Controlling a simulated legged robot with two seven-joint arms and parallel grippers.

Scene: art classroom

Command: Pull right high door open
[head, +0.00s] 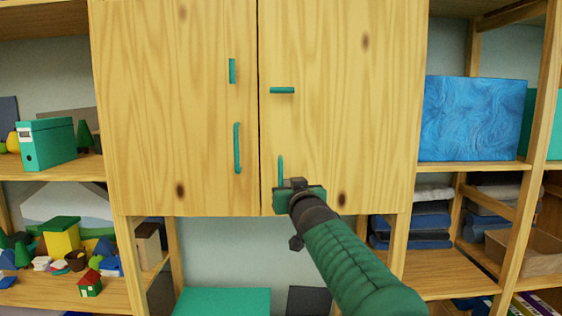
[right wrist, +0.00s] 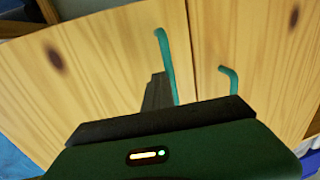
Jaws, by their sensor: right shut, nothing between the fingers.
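The right high door (head: 345,90) is a pale wooden panel and looks closed, flush with the left door. Its vertical teal handle (head: 281,168) sits low near the seam, its lower end hidden behind my right gripper (head: 298,188). In the right wrist view the handle (right wrist: 167,66) rises beside a dark finger of the gripper (right wrist: 158,92). The gripper is shut with nothing between its fingers, very close to the handle; I cannot tell whether they touch. My left gripper is not in view.
The left door (head: 180,100) carries a longer teal handle (head: 237,148). A short horizontal teal bar (head: 282,90) is higher on the right door. A blue patterned box (head: 472,118) stands on the right shelf. A green binder (head: 47,143) and toy blocks fill the left shelves.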

